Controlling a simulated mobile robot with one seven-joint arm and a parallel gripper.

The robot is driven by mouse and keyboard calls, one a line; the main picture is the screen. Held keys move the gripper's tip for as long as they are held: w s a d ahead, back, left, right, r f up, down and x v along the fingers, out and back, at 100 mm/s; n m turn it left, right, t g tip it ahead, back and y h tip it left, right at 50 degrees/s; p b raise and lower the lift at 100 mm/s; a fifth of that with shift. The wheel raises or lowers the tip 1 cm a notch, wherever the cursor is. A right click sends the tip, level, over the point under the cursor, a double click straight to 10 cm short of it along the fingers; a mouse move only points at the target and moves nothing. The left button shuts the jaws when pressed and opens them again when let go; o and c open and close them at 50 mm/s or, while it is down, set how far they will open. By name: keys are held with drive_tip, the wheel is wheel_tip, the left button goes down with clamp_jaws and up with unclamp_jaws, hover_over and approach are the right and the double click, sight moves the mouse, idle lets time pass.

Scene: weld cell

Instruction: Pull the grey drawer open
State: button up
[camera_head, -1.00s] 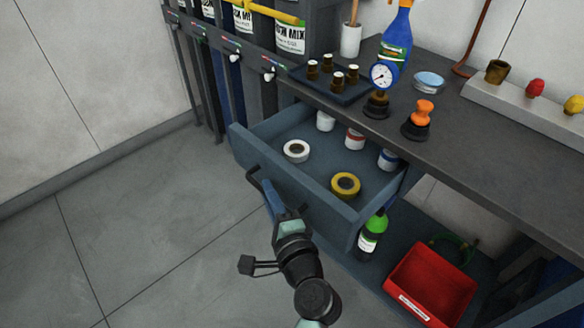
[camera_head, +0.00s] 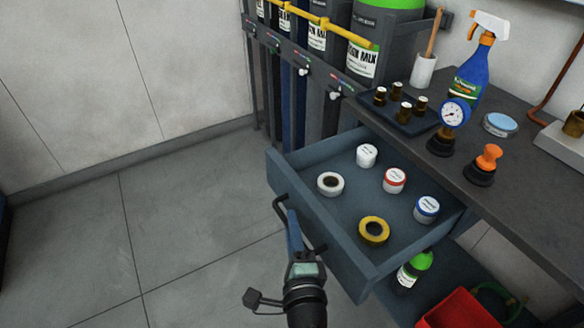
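The grey drawer (camera_head: 308,223) stands well out from under the dark bench top, with its inside in view. It holds a white tape roll (camera_head: 330,184), a yellow tape roll (camera_head: 373,230) and several small white jars. Its dark bar handle (camera_head: 281,206) is on the front face, partly hidden by my gripper. My gripper (camera_head: 290,217) is at the handle, its blue fingers reaching up to the bar. The fingers overlap from this angle, so I cannot tell whether they are closed on it.
On the bench (camera_head: 525,180) stand a tray of brown bottles (camera_head: 398,118), a gauge (camera_head: 452,115), an orange-topped tool (camera_head: 487,160) and a spray bottle (camera_head: 472,75). A green-capped bottle (camera_head: 413,270) and red bin (camera_head: 463,312) are below. Floor at left is clear.

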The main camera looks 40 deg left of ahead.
drive_tip(key=shift+o, duration=1.1)
drive_tip(key=v, duration=1.3)
